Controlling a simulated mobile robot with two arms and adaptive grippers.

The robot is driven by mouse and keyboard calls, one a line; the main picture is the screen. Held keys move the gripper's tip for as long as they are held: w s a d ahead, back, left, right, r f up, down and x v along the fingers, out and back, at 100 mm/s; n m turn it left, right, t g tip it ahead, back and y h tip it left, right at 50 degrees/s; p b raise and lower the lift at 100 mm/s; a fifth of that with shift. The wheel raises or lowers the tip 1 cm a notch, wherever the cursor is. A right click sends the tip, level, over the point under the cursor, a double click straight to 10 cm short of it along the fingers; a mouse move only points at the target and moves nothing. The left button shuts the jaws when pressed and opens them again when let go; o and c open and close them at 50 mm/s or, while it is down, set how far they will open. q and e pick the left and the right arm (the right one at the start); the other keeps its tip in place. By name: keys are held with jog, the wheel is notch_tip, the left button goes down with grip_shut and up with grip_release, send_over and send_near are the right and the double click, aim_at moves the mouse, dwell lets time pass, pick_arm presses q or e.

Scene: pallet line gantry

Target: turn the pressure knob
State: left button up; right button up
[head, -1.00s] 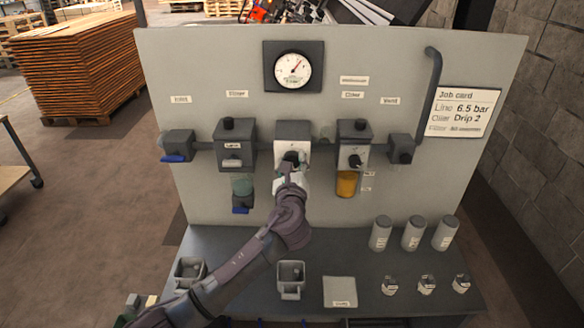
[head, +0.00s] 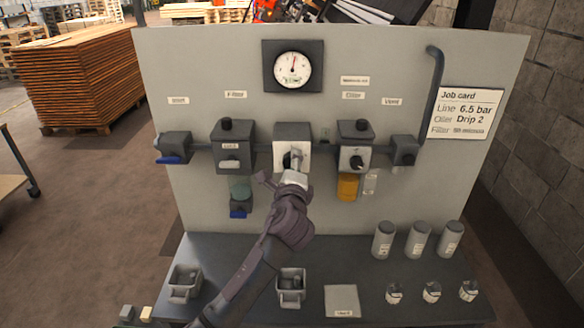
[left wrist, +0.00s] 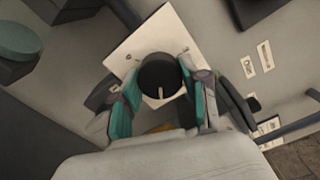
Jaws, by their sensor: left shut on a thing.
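The pressure knob (left wrist: 160,78) is a round black knob with a pale pointer line, on a white-faced regulator block (head: 292,135) in the middle of the panel. My left gripper (left wrist: 160,92) is shut on the knob, with its teal finger pads on either side of it in the left wrist view. In the head view the left gripper (head: 292,165) reaches up to the knob and mostly hides it. The round gauge (head: 292,66) above has its needle close to straight up. My right gripper is not in view.
The filter unit (head: 233,145) stands left of the regulator, and the oiler (head: 355,150) with an amber bowl stands right. The job card (head: 467,115) reads Line 6.5 bar. Below, the bench (head: 235,250) holds bins, grey canisters and small jars.

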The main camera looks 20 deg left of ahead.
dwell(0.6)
pick_arm(q)
jog(key=o, duration=1.1)
jog(key=shift+o, duration=0.2)
jog(key=v, duration=1.2)
